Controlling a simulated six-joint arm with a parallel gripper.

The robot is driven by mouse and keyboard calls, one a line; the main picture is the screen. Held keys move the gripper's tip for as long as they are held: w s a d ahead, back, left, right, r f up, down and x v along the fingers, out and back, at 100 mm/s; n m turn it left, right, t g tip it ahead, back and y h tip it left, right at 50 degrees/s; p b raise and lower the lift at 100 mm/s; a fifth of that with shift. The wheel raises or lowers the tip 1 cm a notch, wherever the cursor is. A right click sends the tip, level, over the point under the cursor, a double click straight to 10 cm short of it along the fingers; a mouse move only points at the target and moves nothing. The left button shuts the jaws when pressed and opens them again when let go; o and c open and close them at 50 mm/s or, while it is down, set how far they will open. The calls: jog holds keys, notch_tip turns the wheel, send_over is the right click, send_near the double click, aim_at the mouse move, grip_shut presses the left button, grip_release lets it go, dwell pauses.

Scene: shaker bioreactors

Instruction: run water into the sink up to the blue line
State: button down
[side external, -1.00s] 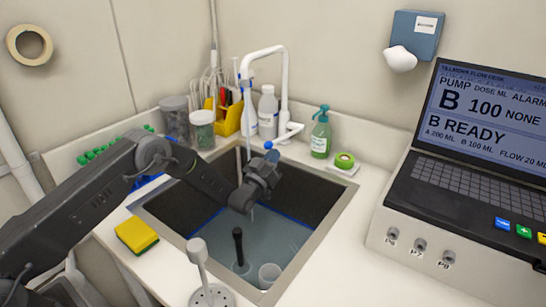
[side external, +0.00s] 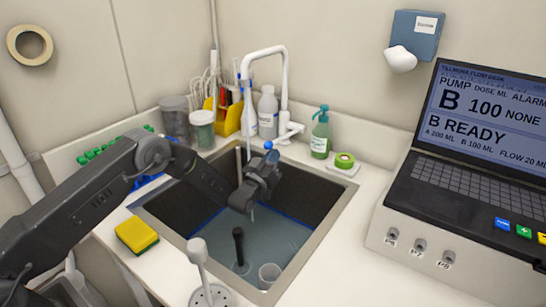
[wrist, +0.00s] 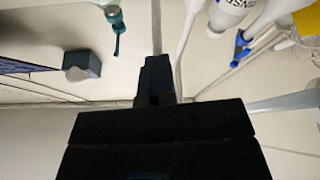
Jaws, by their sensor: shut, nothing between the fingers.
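The sink (side external: 333,213) holds greyish-blue water (side external: 275,240). A blue line (side external: 290,217) shows on its inner wall, close to the water surface; the exact gap is too small to tell. The white tap (side external: 284,85) arches over the back of the sink, and its white lever (side external: 290,131) is at its base. A thin pale streak under my gripper may be running water. My gripper (side external: 269,158) is shut and empty over the back of the sink, by a blue tip near the lever; contact cannot be told. In the wrist view my gripper (wrist: 155,75) is also shut.
A yellow sponge (side external: 137,234) lies left; a pump console (side external: 450,215) stands right.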

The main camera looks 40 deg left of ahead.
jog(key=c, duration=1.9)
grip_release()
jog(key=o, duration=0.8)
jog(key=shift+c, duration=0.2)
jog(key=v, duration=1.2)
jog(key=y, duration=0.1)
send_near(273, 143)
jog(key=shift+n, duration=0.3)
jog(key=x, duration=1)
jog(key=shift+w+a+f, duration=0.25)
jog(key=shift+w+f, duration=0.05)
jog(key=shift+w, duration=0.05)
